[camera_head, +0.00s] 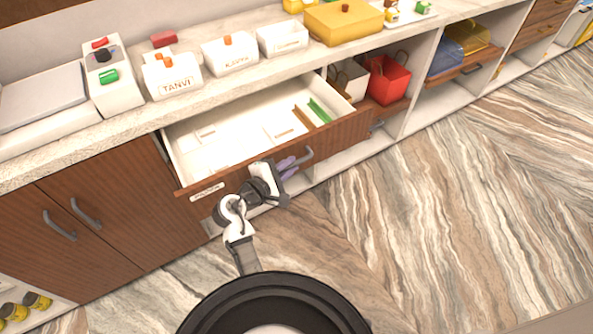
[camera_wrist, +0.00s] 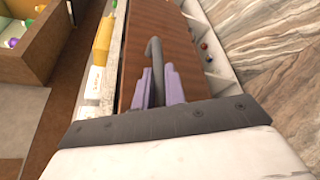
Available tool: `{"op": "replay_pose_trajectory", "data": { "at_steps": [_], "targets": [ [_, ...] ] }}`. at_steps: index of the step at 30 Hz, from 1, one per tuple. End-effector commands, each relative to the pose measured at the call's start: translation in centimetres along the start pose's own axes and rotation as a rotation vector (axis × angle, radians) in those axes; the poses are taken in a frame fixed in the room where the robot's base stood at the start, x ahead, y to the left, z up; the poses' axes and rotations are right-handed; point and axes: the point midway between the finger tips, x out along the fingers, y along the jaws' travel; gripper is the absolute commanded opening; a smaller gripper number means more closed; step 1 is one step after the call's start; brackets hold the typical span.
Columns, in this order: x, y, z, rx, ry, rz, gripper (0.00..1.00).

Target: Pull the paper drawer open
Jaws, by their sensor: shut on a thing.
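The paper drawer (camera_head: 227,163) is pulled out from under the counter. Its wooden front carries a grey bar handle (camera_head: 304,158) and a small white label at its left end. Inside the white drawer are pale flat pieces, a brown strip and a green strip. My gripper (camera_head: 287,168) is at the drawer front, with its purple fingers at the left part of the handle. In the wrist view the two purple fingers (camera_wrist: 159,88) close around the grey handle (camera_wrist: 153,56).
White labelled boxes (camera_head: 172,78) and a yellow box (camera_head: 343,22) stand on the counter (camera_head: 130,124). A red bag (camera_head: 386,78) sits in an open shelf right of the drawer. Closed cupboard doors (camera_head: 123,204) are at left. The marble-patterned floor (camera_head: 440,200) is clear at right.

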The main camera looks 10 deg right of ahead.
Motion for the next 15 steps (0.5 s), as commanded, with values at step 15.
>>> {"op": "replay_pose_trajectory", "data": {
  "at_steps": [15],
  "targets": [
    [0.07, -0.1, -0.01, -0.003, -0.002, -0.002, 0.22]
  ]
}}
